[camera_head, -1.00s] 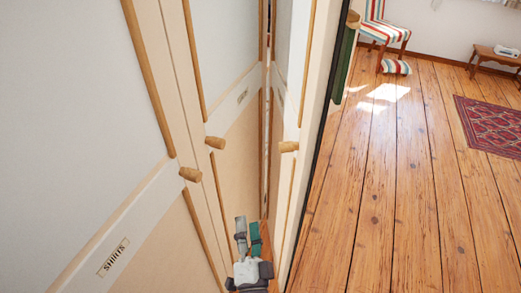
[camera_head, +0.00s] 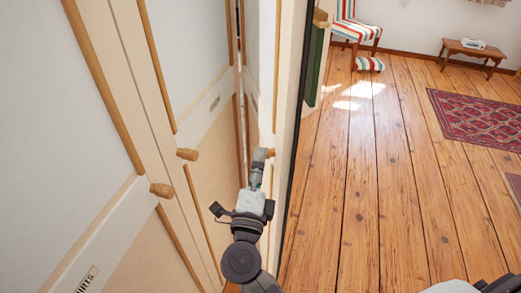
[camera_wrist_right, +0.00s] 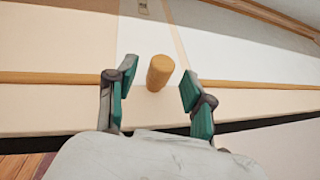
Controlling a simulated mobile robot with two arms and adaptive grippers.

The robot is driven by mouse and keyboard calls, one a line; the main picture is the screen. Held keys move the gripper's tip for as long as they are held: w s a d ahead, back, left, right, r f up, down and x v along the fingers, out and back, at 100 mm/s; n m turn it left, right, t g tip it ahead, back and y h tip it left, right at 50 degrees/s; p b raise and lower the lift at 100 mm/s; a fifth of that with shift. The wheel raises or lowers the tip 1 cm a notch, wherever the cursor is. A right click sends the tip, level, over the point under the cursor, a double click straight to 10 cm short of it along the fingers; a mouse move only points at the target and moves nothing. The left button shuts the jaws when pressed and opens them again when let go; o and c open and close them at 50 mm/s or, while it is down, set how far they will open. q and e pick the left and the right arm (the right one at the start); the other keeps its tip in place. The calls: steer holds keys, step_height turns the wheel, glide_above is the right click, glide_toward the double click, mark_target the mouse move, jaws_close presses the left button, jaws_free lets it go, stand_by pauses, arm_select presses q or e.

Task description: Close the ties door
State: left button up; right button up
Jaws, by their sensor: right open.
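A tall cream and white cabinet door (camera_head: 291,70) with wood trim stands open, seen nearly edge-on in the head view. Its wooden knob (camera_head: 271,153) is partly hidden by my right gripper (camera_head: 260,160). In the right wrist view the knob (camera_wrist_right: 160,72) sits between the two spread teal fingertips of my right gripper (camera_wrist_right: 157,88), apart from both. A small label plate (camera_wrist_right: 143,7) shows at that view's top edge; I cannot read it. My left gripper is not in view.
Shut-looking cabinet doors with wooden knobs (camera_head: 187,154) (camera_head: 162,190) stand left; the nearest has a cut-off label ending "IRTS" (camera_head: 87,280). Right are open plank floor (camera_head: 390,190), a red rug (camera_head: 470,118), a striped chair (camera_head: 357,30) and a small wooden table (camera_head: 474,50).

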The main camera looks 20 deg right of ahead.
steer(key=shift+x, duration=1.3)
jaws_close()
